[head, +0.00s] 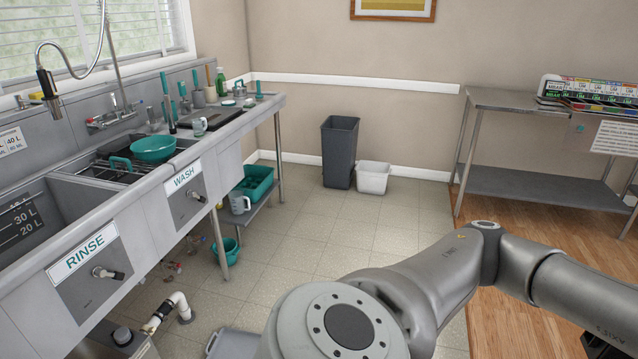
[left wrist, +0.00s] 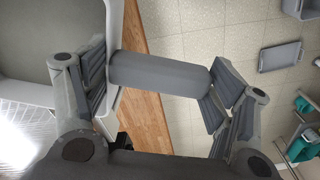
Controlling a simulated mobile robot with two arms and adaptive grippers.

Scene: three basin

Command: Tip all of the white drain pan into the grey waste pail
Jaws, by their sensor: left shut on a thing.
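The tall, dark grey waste pail (head: 339,152) stands on the tiles against the back wall. In the left wrist view my left gripper (left wrist: 160,95) has its fingers at both sides of a grey bar-like grip (left wrist: 160,75) and is shut on it. This grip meets a white-rimmed vessel (left wrist: 115,22), which looks like the white drain pan; its wide grey inner face fills the upper left. I cannot tell how much it holds. The head view shows my arm leaving at the right, with the gripper and pan out of frame. My right gripper is not in view.
A whitish tub (head: 373,178) stands right beside the pail. A grey tray (head: 228,344) lies on the floor near the sinks (head: 100,245). A steel table (head: 490,98) stands at the right. The tiled floor before the pail is clear.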

